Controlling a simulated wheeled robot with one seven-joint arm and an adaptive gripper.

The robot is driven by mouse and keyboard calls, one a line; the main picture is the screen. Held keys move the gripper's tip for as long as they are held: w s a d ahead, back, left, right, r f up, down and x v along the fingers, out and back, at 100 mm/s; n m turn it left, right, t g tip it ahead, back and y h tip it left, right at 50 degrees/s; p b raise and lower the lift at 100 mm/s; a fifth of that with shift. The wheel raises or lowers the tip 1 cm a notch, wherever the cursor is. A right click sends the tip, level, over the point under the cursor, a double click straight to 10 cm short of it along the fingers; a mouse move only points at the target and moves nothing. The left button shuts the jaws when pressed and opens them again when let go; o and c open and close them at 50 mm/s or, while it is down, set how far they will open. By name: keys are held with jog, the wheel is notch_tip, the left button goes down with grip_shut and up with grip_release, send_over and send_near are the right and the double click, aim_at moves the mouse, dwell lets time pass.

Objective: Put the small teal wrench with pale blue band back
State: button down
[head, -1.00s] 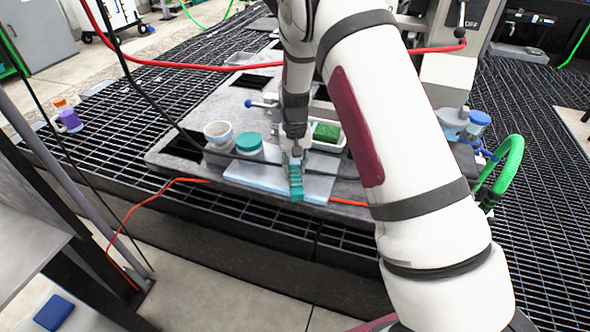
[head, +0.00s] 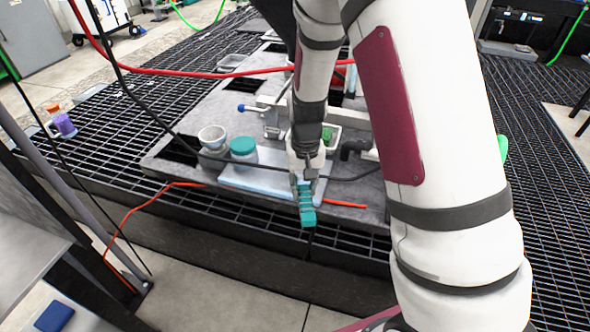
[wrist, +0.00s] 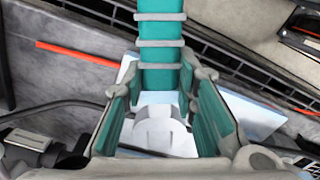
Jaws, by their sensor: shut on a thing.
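My gripper (head: 306,184) points down by the front edge of the grey bench plate, in front of the pale blue mat (head: 245,181). A banded teal piece (head: 307,213) sticks out below it, apparently the teal wrench, held shut between the fingers. In the wrist view the finger pads (wrist: 165,120) are also teal, and a long teal piece with pale bands (wrist: 160,50) runs to the top edge. Wrench and finger parts are hard to tell apart. I cannot make out a pale blue band for certain.
A teal-lidded jar (head: 243,151) and an open white cup (head: 212,139) stand left of my gripper. Behind it is a pale tray with a green item (head: 327,134). An orange cable (head: 344,204) lies near the front edge, and a black hose crosses the plate.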

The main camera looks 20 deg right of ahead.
aim_at(310, 197)
jog(key=s, duration=0.3)
jog(key=shift+s+d+r, duration=0.1)
jog(key=shift+s+r, duration=0.1)
jog(key=shift+s, duration=0.1)
jog(key=w+r+n+b, duration=0.1)
jog(key=w, duration=0.1)
jog(key=w+n+b, duration=0.1)
jog(key=w+n, duration=0.1)
jog(key=w, duration=0.1)
jog(key=w+r+n+b, duration=0.1)
jog(key=w+b, duration=0.1)
jog(key=shift+w+d+r+n, duration=0.3)
jog(key=shift+r, duration=0.05)
jog(key=shift+f+b, duration=2.55)
jog(key=shift+f, duration=0.7)
jog(key=shift+f+b, duration=0.4)
jog(key=shift+f, duration=0.2)
jog(key=c, duration=1.2)
grip_release()
